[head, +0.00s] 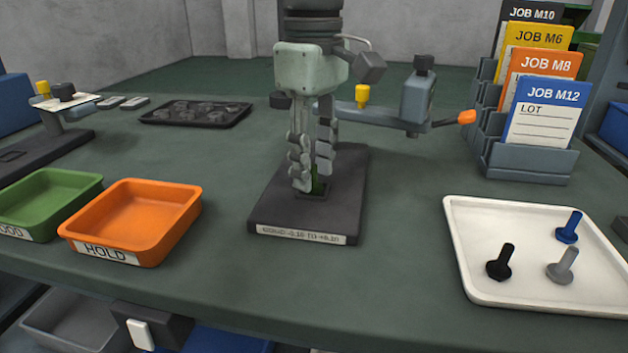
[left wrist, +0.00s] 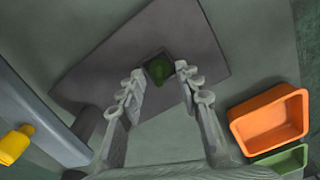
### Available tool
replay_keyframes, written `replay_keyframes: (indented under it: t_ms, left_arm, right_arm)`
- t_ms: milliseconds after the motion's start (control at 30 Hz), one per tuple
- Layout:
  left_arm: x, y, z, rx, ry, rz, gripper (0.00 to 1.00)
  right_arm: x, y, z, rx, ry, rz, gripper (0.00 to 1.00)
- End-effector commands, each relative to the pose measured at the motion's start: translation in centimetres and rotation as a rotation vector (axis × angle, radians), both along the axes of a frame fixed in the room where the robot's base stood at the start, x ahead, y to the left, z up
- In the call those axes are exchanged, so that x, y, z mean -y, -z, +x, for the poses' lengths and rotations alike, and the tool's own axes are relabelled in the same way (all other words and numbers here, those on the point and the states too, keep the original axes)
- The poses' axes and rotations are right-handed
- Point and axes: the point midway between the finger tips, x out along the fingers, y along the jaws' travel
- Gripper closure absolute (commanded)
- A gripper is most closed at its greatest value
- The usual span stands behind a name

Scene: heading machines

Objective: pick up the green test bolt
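The green test bolt (head: 317,185) stands in a square socket on a dark base plate (head: 283,217) of the gauge stand, mostly hidden by my fingers in the head view. In the left wrist view its dark green top (left wrist: 159,70) shows between and just beyond the fingertips. My left gripper (head: 314,176) points down over the plate, its fingers on either side of the bolt. In the left wrist view the left gripper (left wrist: 157,76) is open, with a gap between each finger and the bolt. My right gripper is not in view.
The stand's grey arm (head: 385,119) with an orange-tipped lever (head: 466,117) reaches right behind the gripper. Orange HOLD tray (head: 107,253) and green tray (head: 45,191) are at left. A white tray (head: 530,296) with black, grey and blue bolts is at right, below job cards (head: 545,112).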

Motion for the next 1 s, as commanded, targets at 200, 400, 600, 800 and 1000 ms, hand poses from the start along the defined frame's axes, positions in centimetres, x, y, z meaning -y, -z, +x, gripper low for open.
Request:
replay_keyframes:
  t_ms: [200,400,600,800,1000]
  left_arm:
    - [0.01,0.8,-0.03,-0.001,0.0,-0.001,0.66]
    - [0.03,0.77,-0.03,-0.001,0.0,-0.001,0.77]
    - [0.03,0.75,-0.02,0.0,0.0,-0.001,1.0]
    - [0.03,0.73,-0.02,0.0,-0.001,-0.002,1.0]
    - [0.04,0.6,-0.01,0.0,-0.001,-0.002,1.0]
  right_arm:
    - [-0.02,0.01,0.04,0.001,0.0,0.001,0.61]
    - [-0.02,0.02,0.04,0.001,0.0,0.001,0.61]
    - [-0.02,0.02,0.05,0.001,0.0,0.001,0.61]
    - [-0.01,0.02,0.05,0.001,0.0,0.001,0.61]
    - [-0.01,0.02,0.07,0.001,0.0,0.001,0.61]
